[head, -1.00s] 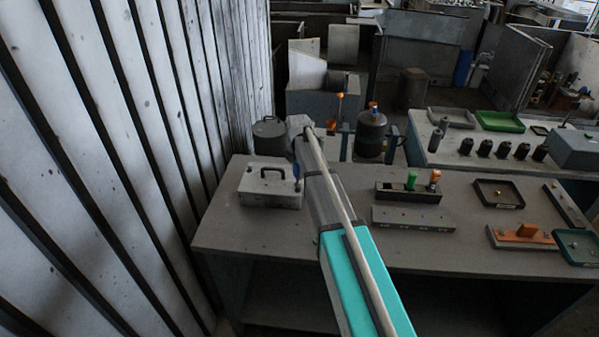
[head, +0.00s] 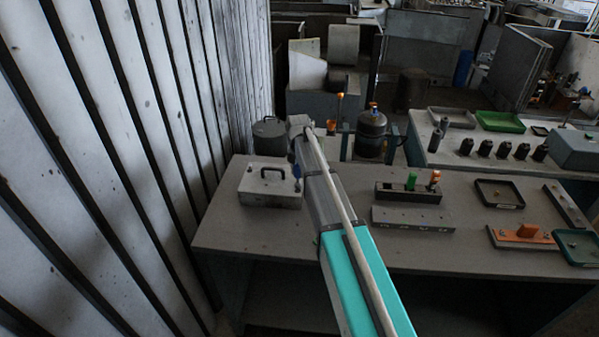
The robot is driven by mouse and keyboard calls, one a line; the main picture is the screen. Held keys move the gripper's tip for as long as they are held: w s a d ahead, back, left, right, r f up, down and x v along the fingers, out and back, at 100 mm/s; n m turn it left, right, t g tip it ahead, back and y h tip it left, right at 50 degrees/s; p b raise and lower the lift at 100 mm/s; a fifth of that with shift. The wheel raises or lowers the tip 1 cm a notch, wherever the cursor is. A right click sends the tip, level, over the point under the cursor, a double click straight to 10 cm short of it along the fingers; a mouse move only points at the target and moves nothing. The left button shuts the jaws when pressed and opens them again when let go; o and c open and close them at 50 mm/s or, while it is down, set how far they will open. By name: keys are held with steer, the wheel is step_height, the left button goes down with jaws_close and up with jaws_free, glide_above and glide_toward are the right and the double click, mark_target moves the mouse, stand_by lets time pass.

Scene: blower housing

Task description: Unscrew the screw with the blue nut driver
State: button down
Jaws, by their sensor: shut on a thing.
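The blue nut driver (head: 297,171) shows as a small blue handle at the right end of a pale box, beside my arm. My gripper (head: 293,158) is a small dark shape just above the handle, mostly hidden by my arm. It is shut on the nut driver. The pale box (head: 256,196), with a black carry handle on top, stands on the left of the bench and may be the blower housing. The driver's tip and the screw cannot be made out.
The grey bench (head: 225,232) carries a dark rack (head: 390,195) with green and orange handles, a drilled bar (head: 412,219), small trays (head: 499,194) and an orange fixture (head: 525,236) to the right. A ribbed wall (head: 130,150) runs close on the left.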

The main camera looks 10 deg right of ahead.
steer(key=shift+r+p, duration=0.45)
steer(key=shift+p, duration=0.05)
steer(key=shift+r+p, duration=1)
steer(key=shift+r, duration=0.1)
step_height(320, 180, up, 5)
steer(key=p, duration=0.5)
stand_by(0.6)
